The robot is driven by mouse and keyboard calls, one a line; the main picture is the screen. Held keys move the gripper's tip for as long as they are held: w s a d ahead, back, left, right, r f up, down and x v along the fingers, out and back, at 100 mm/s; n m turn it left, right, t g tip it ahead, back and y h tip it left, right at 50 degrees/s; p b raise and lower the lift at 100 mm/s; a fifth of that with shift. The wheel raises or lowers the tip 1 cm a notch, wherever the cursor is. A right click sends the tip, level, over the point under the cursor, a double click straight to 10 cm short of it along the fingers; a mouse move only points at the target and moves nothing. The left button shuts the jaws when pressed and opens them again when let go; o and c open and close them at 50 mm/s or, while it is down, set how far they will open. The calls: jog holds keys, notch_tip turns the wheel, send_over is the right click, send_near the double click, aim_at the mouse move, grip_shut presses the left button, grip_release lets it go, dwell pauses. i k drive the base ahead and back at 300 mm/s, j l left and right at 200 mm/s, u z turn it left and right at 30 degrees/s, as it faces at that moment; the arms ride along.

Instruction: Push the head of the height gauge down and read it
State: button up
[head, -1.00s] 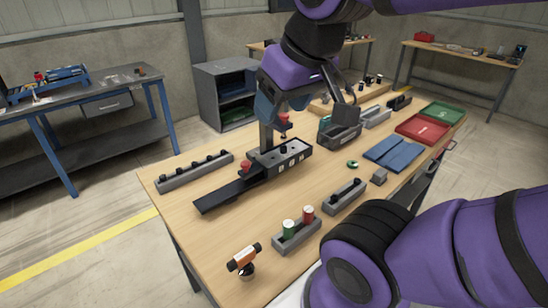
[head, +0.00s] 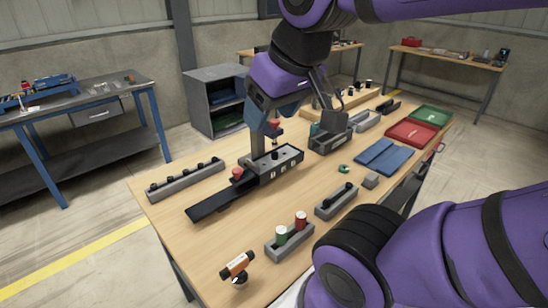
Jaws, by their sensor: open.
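The height gauge (head: 257,146) stands on the wooden table, with a dark upright post and a red-topped head (head: 274,125) over a dark slotted block (head: 290,154). A long black rail (head: 208,206) runs from the block toward the lower left, with a red knob (head: 237,173) near the block. My gripper (head: 262,122) is open, pointing down at the head from above. It hides the upper part of the post. I cannot tell whether a finger touches the head. Any reading on the gauge is too small to make out.
A grey rack (head: 185,182) with black pegs lies left. A grey holder (head: 292,240) with a green and a red cylinder, and an orange-black tool (head: 238,266), stand in front.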

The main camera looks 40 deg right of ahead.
aim_at(272, 129)
jog(key=l, duration=1.7)
